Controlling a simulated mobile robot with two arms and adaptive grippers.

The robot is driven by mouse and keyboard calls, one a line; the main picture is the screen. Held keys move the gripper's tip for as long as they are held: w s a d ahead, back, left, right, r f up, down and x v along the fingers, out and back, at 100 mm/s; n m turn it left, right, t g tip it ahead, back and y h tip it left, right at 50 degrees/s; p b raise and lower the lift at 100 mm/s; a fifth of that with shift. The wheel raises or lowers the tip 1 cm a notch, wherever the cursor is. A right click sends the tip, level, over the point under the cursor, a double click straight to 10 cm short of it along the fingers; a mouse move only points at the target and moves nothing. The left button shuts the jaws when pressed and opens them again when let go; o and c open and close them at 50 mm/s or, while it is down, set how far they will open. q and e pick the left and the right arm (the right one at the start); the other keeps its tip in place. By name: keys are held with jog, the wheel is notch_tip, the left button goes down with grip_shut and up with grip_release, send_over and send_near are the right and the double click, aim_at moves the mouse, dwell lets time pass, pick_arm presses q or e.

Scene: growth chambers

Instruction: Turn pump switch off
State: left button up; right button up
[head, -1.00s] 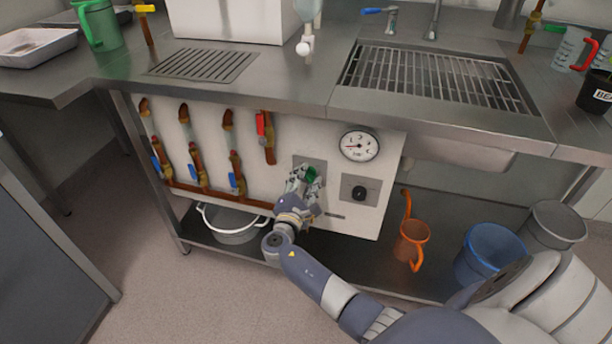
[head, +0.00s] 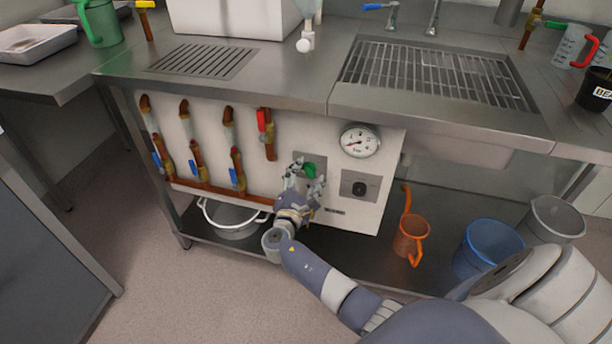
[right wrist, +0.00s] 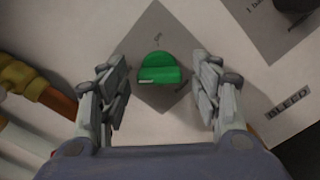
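The pump switch looks to be the green knob (head: 309,169) on a grey plate on the white panel under the counter. In the right wrist view the knob (right wrist: 158,69) shows a raised bar lying crosswise, with a pale mark near its lower left end. Small lettering sits above the knob and at its lower right, too small to read. My right gripper (head: 305,180) is open, its fingers (right wrist: 161,86) on either side of the knob with visible gaps to it. My left gripper is not in view.
Right of the switch are a black knob (head: 359,188) on a grey plate and a round gauge (head: 360,141). Pipes with blue-handled valves (head: 237,178) and a red-handled one (head: 264,122) are to the left. The counter edge (head: 250,102) overhangs above. Buckets stand on the lower shelf.

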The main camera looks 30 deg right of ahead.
jog(key=shift+s+a, duration=0.1)
jog(key=v, duration=1.1)
jog(key=shift+s+a, duration=0.25)
jog(key=shift+a, duration=0.1)
